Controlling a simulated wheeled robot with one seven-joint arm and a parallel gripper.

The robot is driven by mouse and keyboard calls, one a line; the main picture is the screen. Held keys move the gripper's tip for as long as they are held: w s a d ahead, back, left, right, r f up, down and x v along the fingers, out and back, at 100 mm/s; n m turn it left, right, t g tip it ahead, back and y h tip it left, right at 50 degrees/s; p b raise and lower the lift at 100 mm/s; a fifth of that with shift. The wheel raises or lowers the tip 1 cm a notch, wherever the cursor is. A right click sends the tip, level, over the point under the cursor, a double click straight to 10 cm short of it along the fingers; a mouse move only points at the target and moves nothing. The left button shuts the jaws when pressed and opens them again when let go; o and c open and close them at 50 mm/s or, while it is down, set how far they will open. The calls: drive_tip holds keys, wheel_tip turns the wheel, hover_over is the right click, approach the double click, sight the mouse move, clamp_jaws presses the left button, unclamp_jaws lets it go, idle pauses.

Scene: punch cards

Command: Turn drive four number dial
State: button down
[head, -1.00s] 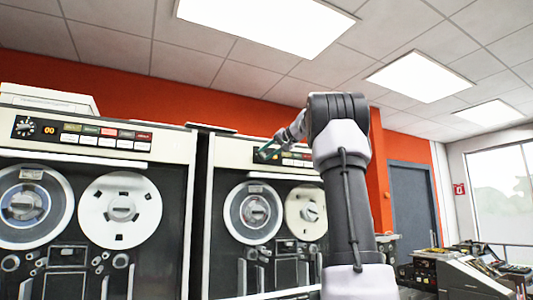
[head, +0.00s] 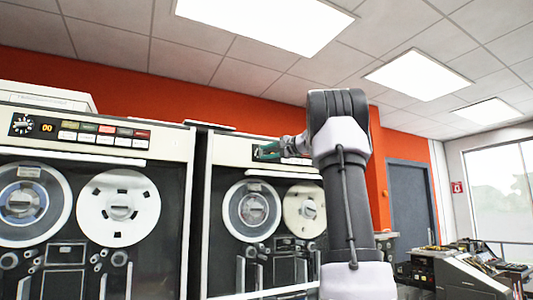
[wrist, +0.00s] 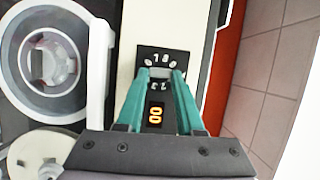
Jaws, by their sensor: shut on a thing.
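The number dial (wrist: 160,73) is a small grey knob on a black plate, with white numbers around it, in the wrist view. My gripper (wrist: 163,76) has its two teal fingers on either side of the knob, shut on it. The fingers hide part of the number ring. An orange display (wrist: 155,115) reads 00 between the fingers. In the head view my gripper (head: 262,151) is at the top panel of the right tape drive (head: 231,150) and hides the dial there. I cannot read a drive number.
A second tape drive (head: 172,142) stands to the left, with its own dial (head: 21,124) and a row of coloured buttons. The right drive's reels (head: 250,210) sit below the panel. A desk with equipment (head: 470,268) stands at the far right.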

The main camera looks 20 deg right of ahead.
drive_tip(key=shift+f+m, duration=0.1)
drive_tip(key=shift+m, duration=0.2)
drive_tip(key=c, duration=0.5)
unclamp_jaws()
drive_tip(key=shift+c, duration=0.2)
drive_tip(key=v, duration=1.1)
drive_tip(key=shift+f, duration=0.15)
